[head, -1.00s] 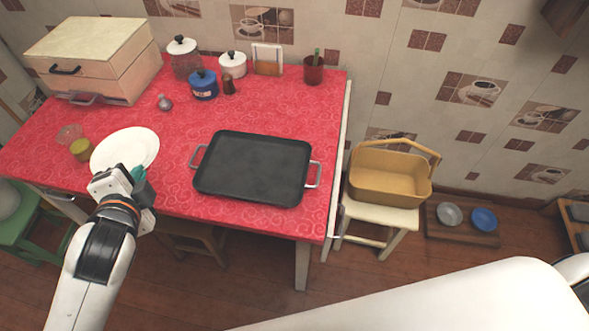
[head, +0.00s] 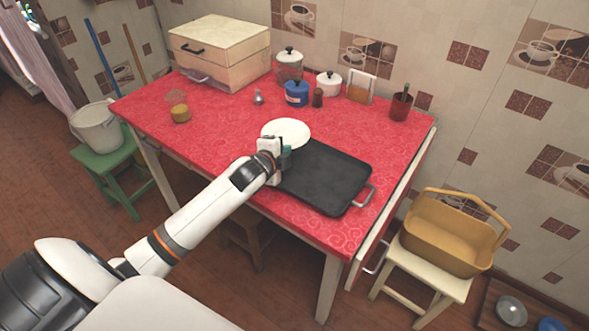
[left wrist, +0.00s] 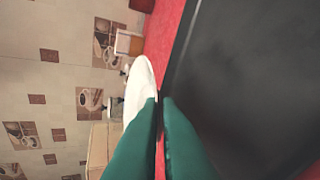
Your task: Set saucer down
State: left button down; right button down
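The white saucer (head: 286,130) is at the far left corner of the black tray (head: 328,178) in the head view, roughly level. My left gripper (head: 277,152) is at its near rim and is shut on it. In the left wrist view the saucer (left wrist: 141,88) shows nearly edge-on at the tips of the green fingers (left wrist: 160,100), with the tray (left wrist: 240,80) close by. I cannot tell how high the saucer is above the table or whether it touches the tray. My right gripper is not in view.
The red-topped table (head: 215,125) has free room left of the saucer. A wooden bread box (head: 215,55) stands behind. A basket (head: 448,235) sits on a stool at right.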

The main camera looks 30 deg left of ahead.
pick_arm(q)
jog(key=shift+f, duration=1.4)
notch_tip(320, 180, down, 3)
jog(key=shift+f, duration=0.1)
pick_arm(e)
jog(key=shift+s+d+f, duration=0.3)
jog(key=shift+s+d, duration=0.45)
pick_arm(q)
jog(key=shift+f, duration=0.1)
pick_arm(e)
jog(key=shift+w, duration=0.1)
pick_arm(q)
jog(key=c, duration=2.1)
grip_release()
jog(key=shift+f+b, duration=0.25)
jog(key=shift+b, duration=0.1)
jog(key=o, duration=0.5)
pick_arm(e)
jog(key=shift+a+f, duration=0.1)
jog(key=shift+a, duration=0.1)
